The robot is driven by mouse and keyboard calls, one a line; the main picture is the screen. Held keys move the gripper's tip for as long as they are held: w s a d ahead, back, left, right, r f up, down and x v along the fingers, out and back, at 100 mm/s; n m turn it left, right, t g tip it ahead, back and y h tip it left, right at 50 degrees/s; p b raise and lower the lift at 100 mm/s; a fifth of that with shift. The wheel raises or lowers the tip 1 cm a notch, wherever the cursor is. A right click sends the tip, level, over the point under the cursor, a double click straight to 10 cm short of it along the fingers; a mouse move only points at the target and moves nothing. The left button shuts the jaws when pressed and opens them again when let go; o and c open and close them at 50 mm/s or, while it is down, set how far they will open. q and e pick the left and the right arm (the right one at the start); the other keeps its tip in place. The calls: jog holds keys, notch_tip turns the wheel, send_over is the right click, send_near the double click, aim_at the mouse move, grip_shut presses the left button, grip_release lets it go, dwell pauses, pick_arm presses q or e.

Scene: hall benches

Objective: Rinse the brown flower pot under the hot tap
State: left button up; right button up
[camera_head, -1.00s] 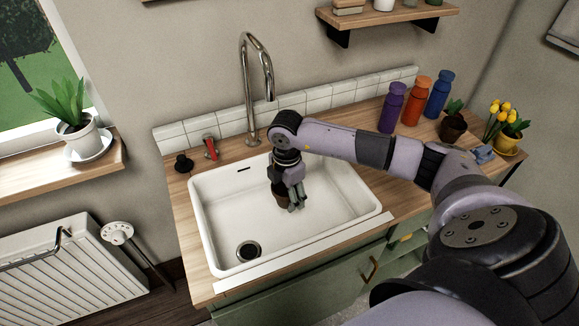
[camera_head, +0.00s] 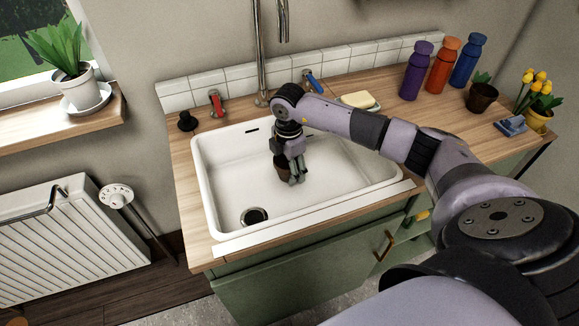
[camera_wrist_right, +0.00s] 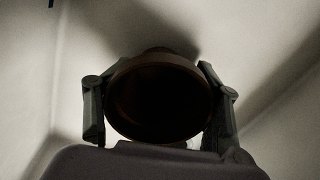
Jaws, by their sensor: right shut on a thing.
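My right gripper (camera_head: 290,175) is low inside the white sink (camera_head: 225,180), shut on the brown flower pot (camera_head: 282,168). In the right wrist view the pot (camera_wrist_right: 160,98) is between the two fingers, its round dark opening facing the camera; the inside is too dark to make out. A red tap lever (camera_head: 215,101) stands behind the sink at the left, and a blue lever (camera_head: 313,80) at the right. The chrome spout (camera_head: 262,55) rises between them; its top is out of view. No water shows. My left gripper is not in view.
The drain (camera_head: 254,216) is at the sink's front left. A soap dish (camera_head: 358,101), several bottles (camera_head: 440,65), a potted plant (camera_head: 481,97), a blue item (camera_head: 511,126) and yellow flowers (camera_head: 538,115) stand on the right counter. A black knob (camera_head: 187,122) is left of the red lever.

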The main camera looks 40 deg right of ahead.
jog(key=shift+f, duration=0.35)
dwell(0.3)
jog(key=o, duration=1.3)
notch_tip(320, 180, up, 8)
jog(key=shift+f, duration=0.25)
jog(key=shift+a, duration=0.1)
